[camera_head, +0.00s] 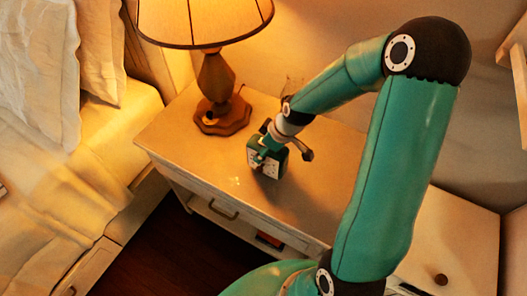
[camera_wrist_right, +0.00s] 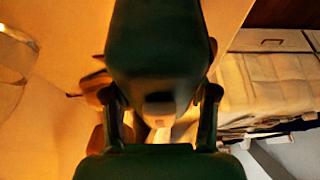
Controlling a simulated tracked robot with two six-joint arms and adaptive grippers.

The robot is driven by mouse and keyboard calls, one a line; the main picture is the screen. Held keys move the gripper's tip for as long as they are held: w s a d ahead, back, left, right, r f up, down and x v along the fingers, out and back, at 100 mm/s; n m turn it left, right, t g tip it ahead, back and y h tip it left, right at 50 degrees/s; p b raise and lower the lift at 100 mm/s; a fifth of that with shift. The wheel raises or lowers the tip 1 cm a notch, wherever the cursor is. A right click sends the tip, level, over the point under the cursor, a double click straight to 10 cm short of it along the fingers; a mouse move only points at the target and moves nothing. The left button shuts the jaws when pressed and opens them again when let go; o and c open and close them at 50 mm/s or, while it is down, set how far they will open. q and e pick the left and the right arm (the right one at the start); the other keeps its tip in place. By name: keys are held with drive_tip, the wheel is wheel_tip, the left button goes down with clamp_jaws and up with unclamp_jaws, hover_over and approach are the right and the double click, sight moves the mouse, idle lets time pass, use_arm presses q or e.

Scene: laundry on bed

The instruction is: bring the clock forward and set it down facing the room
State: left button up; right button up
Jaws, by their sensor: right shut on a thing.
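The clock (camera_head: 270,168) is a small dark green box with a pale face, on or just above the nightstand top in front of the lamp. Its face points toward the front of the nightstand. My right gripper (camera_head: 268,150) is shut on it from above and behind. In the right wrist view a dark green body (camera_wrist_right: 160,45), which looks like the clock, fills the space between the fingers of my right gripper (camera_wrist_right: 160,112). Whether the clock's base touches the wood is hard to tell. My left gripper is not in view.
A lit lamp (camera_head: 218,85) stands just behind and left of the clock. The nightstand (camera_head: 190,135) has free room left and in front of the clock. Its front edge drops to a dark floor. The bed (camera_head: 60,200) is at left.

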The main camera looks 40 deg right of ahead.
drive_tip(key=shift+f, duration=0.35)
drive_tip(key=shift+f, duration=0.1)
drive_tip(key=o, duration=1.5)
drive_tip(key=shift+o, duration=0.2)
drive_tip(key=v, duration=1.2)
drive_tip(key=shift+s, duration=0.1)
